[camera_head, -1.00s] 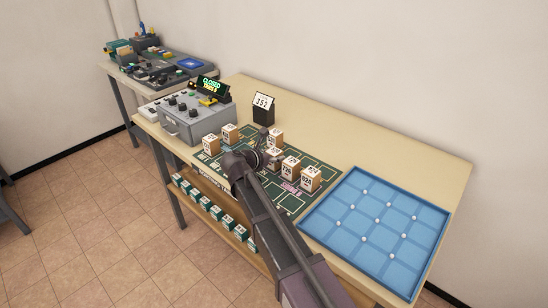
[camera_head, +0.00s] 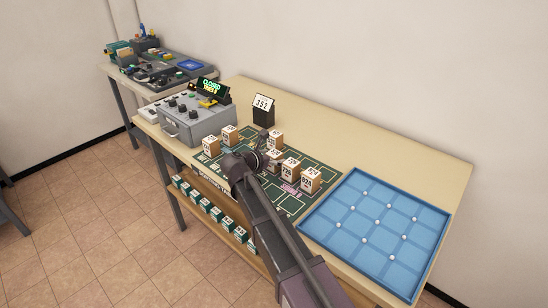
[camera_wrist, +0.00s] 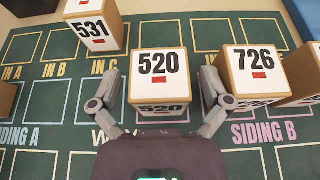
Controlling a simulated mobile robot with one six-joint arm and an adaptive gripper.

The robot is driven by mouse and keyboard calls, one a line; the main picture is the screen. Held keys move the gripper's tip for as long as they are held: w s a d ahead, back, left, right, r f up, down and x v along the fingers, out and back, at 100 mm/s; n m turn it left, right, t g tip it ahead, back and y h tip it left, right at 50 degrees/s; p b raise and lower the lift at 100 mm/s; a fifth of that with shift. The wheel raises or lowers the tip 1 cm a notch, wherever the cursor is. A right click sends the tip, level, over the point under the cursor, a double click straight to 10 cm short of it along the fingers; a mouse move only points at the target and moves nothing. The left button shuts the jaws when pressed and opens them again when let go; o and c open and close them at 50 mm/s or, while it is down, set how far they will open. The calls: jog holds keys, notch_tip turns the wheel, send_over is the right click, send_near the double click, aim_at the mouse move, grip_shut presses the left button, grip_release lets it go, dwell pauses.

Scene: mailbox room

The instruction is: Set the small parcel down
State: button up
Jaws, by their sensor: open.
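A small parcel marked 520 (camera_wrist: 159,68) is a cardboard box with a white label, between the jaws of my gripper (camera_wrist: 158,92) in the wrist view. The fingers stand open on its left and right, with a narrow gap visible at least on the left. The parcel appears to stand upright on the green mat (camera_wrist: 55,103); its base is partly hidden by my gripper. In the head view my gripper (camera_head: 262,150) is low over the mat, and my arm hides part of the parcel.
Parcel 726 (camera_wrist: 256,72) stands close to the right, and parcel 531 (camera_wrist: 92,28) is behind to the left. In the head view, a grey control box (camera_head: 196,122) stands left, a number stand (camera_head: 263,112) behind, and a blue tray (camera_head: 345,183) right. Several mat outlines are empty.

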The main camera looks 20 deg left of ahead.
jog(key=shift+r, duration=0.2)
jog(key=p+v, duration=0.4)
jog(key=v, duration=0.6)
jog(key=shift+s+r, duration=0.15)
jog(key=shift+s, duration=0.05)
jog(key=shift+s+a+r+p, duration=0.25)
jog(key=shift+s+p, duration=0.1)
jog(key=shift+s, duration=0.25)
